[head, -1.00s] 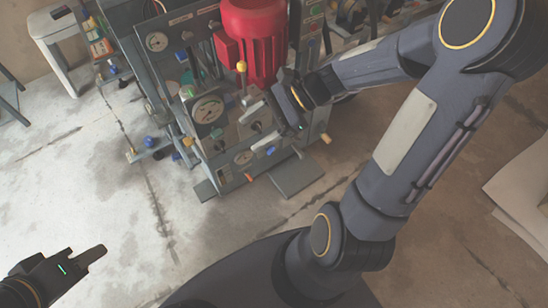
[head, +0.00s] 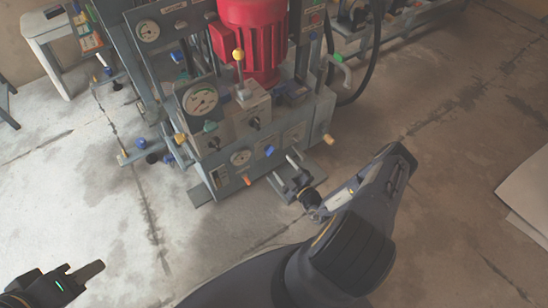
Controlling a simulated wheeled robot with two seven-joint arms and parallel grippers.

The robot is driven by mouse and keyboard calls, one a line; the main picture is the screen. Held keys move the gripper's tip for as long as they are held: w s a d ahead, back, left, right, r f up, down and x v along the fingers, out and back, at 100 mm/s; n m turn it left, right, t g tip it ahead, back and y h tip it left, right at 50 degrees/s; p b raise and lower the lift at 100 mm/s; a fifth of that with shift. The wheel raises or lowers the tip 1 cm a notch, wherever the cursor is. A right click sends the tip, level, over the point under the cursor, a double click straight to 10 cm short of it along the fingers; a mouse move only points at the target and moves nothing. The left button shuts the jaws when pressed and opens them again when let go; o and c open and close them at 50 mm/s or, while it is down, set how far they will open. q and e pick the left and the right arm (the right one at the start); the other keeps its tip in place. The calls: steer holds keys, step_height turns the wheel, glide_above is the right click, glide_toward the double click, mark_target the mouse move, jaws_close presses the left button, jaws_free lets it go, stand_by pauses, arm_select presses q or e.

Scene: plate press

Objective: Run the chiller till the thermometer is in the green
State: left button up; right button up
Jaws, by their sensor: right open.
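The grey machine (head: 224,172) stands ahead with a red motor (head: 256,40) on top. A large round dial (head: 200,98) with coloured zones faces me; its needle reading is too small to tell. Smaller dials sit at the upper left (head: 148,31) and on the low front panel (head: 241,157). I cannot tell which is the thermometer or which control is the chiller's. A yellow-knobbed lever (head: 238,56) stands upright on the machine. My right gripper (head: 293,169) is open and low by the machine's front right corner. My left gripper (head: 84,276) is far from the machine, its opening unclear.
A blue knob (head: 270,151), an orange knob (head: 247,180) and a yellow-tipped handle (head: 328,139) stick out from the machine's front. A pale stool (head: 50,30) stands at the back left. A white panel (head: 528,190) lies at the right.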

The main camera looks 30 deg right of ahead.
mark_target(272, 153)
steer(key=w, duration=0.2)
steer(key=w+b, duration=0.1)
steer(key=w, duration=0.4)
steer(key=shift+a+b, duration=0.3)
steer(key=shift+a, duration=0.05)
steer(key=c, duration=1)
